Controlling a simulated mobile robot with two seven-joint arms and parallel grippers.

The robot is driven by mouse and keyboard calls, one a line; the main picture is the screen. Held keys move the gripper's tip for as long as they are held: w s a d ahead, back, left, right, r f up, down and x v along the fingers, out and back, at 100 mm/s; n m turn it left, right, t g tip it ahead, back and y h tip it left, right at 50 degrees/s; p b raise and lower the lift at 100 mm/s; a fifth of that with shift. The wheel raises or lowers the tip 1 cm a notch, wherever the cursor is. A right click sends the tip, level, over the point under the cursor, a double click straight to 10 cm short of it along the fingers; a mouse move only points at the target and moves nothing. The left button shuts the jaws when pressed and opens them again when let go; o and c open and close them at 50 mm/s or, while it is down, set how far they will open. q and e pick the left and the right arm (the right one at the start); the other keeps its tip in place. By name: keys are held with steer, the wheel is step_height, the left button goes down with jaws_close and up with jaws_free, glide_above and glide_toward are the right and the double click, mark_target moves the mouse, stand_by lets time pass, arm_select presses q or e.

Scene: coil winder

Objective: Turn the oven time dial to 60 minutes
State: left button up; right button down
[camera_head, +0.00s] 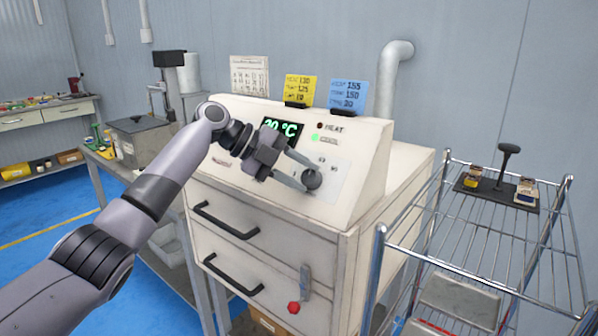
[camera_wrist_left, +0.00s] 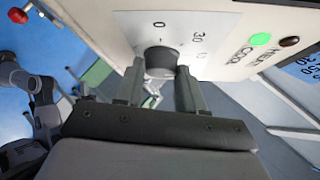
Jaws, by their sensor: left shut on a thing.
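The oven (camera_head: 330,215) is a cream cabinet with a sloped control panel and a green digital display (camera_head: 283,127). The time dial (camera_head: 312,179) is a round grey knob at the panel's lower right. My left gripper (camera_head: 299,178) is shut on this dial, with its fingers reaching in from the left. In the left wrist view, the dark dial (camera_wrist_left: 161,58) sits between the fingertips of my left gripper (camera_wrist_left: 160,80). The marks 0 and 30 show on the panel around it; the dial's pointer cannot be made out. My right gripper is not in view.
A wire rack (camera_head: 490,230) with a small dark tray stands right of the oven. Yellow (camera_head: 300,90) and blue (camera_head: 348,95) cards stand on the oven top. Two black drawer handles and a red button (camera_head: 293,307) are on the front. A grey bench (camera_head: 125,170) is at left.

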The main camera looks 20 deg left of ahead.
arm_select(q)
steer(key=o, duration=1)
steer(key=shift+o, duration=0.2)
steer(key=v, duration=0.7)
